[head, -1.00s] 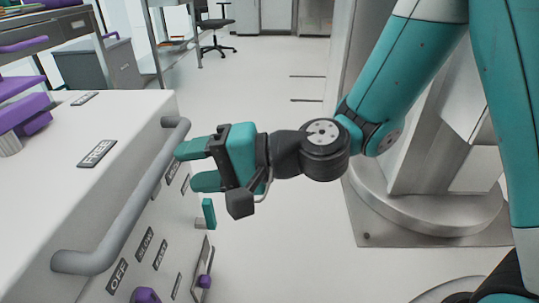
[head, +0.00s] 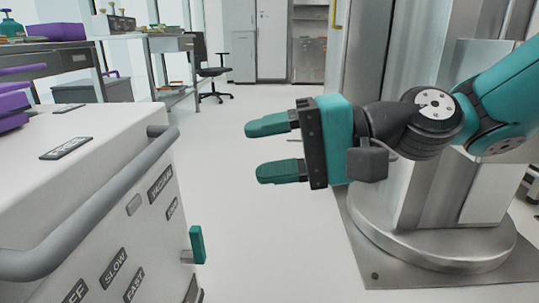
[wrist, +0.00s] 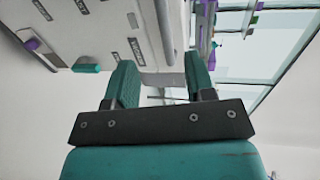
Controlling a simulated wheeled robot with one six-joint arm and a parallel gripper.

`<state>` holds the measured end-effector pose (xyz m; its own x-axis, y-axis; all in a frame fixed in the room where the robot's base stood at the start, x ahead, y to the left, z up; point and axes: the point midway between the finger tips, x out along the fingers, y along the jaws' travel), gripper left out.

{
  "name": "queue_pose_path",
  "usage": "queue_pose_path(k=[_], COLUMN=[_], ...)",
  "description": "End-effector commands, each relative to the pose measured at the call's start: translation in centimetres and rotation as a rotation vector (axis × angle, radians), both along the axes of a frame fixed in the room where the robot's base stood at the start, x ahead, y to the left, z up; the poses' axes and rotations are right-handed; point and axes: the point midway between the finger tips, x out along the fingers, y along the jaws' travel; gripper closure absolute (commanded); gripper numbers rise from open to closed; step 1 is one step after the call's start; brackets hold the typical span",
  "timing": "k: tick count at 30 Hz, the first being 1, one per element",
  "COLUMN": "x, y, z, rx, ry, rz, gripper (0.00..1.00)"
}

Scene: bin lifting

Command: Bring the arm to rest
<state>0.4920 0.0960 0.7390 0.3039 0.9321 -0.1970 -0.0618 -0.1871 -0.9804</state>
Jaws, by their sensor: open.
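My gripper (head: 268,151) is at the middle of the head view, with its two teal fingers pointing left. The fingers are spread apart with nothing between them. Open floor separates it from the white machine (head: 150,235) on the left. The machine has a grey bar handle (head: 95,205), black labels and a teal switch (head: 197,245) on its side. In the wrist view my open fingers (wrist: 160,85) show empty, with the machine's side (wrist: 95,25) beyond at upper left and its teal switch (wrist: 86,68) beside the left finger.
A metal column on a round base (head: 430,245) stands at the right, behind my arm. Benches (head: 62,60) and a black chair (head: 210,70) stand at the back left. Grey cabinets (head: 270,40) line the back. The white floor (head: 240,220) between machine and column is clear.

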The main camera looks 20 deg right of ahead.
Motion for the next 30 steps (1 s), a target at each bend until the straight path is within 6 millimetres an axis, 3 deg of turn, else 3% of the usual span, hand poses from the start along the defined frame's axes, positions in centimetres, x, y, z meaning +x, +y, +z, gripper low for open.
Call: queue_pose_path(k=[7,10,14,20,24,30], x=[0.0,-0.9,-3.5,-7.5,-9.5,-9.3], y=[0.0,0.5,1.1,-1.8,-5.0,-5.1], z=[0.0,0.0,-0.9,-1.9,-0.7,4.3], rx=[-0.006,-0.088,-0.363,-0.825,-1.062,-1.058], ry=[-0.002,-0.033,-0.140,-0.297,-0.352,-0.340], rz=[0.003,0.048,0.209,0.522,0.711,0.703], gripper=[0.50,0.50,0.50,0.50,0.50,0.50])
